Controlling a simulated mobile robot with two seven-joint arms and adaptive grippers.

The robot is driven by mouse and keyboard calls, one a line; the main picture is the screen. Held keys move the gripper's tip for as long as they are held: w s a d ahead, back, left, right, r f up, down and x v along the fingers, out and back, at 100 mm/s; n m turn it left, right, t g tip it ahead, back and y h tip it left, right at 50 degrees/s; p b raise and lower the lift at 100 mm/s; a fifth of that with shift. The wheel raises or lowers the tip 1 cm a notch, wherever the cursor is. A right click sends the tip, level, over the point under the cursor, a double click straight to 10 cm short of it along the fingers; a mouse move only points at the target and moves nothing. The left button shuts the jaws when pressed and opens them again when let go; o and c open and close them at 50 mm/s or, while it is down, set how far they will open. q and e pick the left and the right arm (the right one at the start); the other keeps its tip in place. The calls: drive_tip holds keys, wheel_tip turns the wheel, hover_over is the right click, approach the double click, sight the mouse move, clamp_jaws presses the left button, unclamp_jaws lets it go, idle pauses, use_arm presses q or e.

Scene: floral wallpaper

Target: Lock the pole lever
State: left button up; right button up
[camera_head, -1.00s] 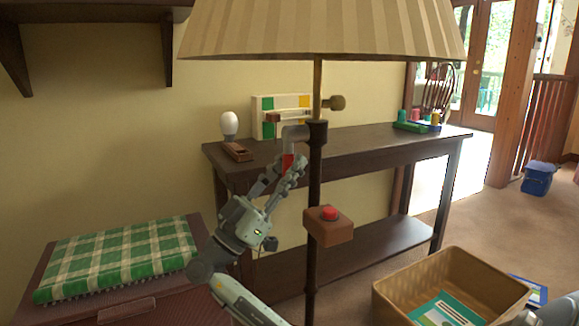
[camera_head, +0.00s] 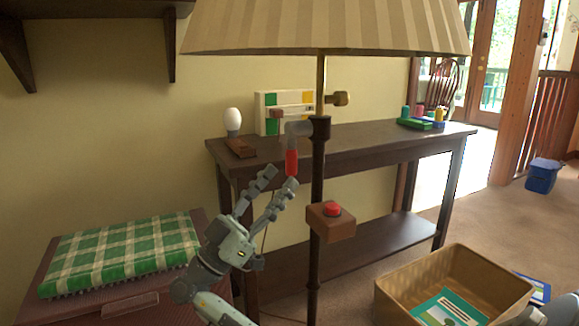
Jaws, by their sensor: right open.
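The floor lamp's dark pole (camera_head: 316,180) stands upright in the middle. The pole lever (camera_head: 297,129) is a grey bent handle on a dark collar (camera_head: 319,127); its red grip (camera_head: 292,162) hangs down on the pole's left side. My right gripper (camera_head: 281,179) is open and empty just below the red grip, its fingers pointing up. One fingertip is very near the grip's lower end; I cannot tell if they touch. A brown box with a red button (camera_head: 332,209) is lower on the pole. My left gripper is not in view.
A dark console table (camera_head: 375,140) stands behind the pole, with a white bulb (camera_head: 233,121) on a wooden base. The pleated lampshade (camera_head: 330,28) hangs above. A cardboard box (camera_head: 395,292) is at lower right, and a green checked cushion (camera_head: 120,255) at lower left.

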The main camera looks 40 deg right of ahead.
drive_tip(key=v, duration=0.6)
drive_tip(key=shift+f, duration=0.2)
drive_tip(key=shift+a, duration=0.1)
